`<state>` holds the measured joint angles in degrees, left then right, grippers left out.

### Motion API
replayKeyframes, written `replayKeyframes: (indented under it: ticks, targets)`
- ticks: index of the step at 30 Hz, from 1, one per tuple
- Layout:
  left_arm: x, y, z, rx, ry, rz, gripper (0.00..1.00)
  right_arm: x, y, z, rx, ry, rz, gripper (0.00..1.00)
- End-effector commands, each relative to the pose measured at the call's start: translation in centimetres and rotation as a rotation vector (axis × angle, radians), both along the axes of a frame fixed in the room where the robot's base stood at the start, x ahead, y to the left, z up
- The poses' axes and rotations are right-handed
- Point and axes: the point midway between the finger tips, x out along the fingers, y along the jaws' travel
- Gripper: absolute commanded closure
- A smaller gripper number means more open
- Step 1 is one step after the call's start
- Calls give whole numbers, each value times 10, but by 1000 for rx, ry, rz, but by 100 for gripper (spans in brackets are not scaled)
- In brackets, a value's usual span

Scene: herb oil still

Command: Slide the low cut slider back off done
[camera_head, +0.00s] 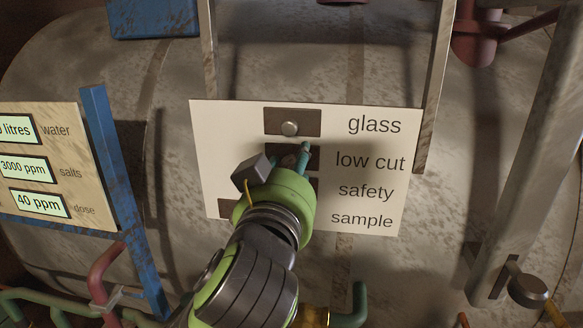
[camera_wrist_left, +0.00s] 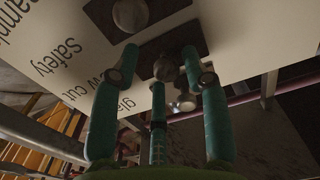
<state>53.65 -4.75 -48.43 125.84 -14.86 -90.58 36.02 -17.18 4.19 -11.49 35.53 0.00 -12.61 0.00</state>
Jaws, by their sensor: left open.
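A white panel (camera_head: 385,215) carries the rows glass, low cut, safety and sample. The low cut slider (camera_head: 289,160) is a round knob on a dark plate, partly hidden by my left gripper (camera_head: 290,153). In the left wrist view the low cut knob (camera_wrist_left: 167,69) sits between the teal fingertips of the left gripper (camera_wrist_left: 160,58). These fingers are open and spread around the knob; I cannot tell whether any touches it. My right gripper is not in view.
The glass knob (camera_head: 289,128) sits just above on its own plate. The safety and sample sliders are mostly hidden behind my gripper. A readout board (camera_head: 75,200) with a blue post (camera_head: 125,190) stands left. A metal post (camera_head: 535,150) stands right.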

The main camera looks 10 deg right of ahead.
Motion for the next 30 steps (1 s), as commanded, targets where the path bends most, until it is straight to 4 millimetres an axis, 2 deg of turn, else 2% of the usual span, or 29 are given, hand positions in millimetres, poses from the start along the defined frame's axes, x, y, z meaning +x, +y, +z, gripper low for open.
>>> replayKeyframes:
  ticks: [5, 12, 16, 21, 30]
  targets:
    - [-12, 3, 1, -2, -2, -1, 54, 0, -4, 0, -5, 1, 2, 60]
    - [-51, 14, 0, -1, -1, -4, 54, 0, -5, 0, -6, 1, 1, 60]
    - [-66, 18, 1, 1, -1, -4, 54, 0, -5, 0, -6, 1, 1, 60]
    - [-72, 21, 0, 1, 1, -1, 54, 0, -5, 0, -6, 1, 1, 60]
    - [-72, 21, 0, 1, 0, -1, 54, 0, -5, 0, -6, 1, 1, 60]
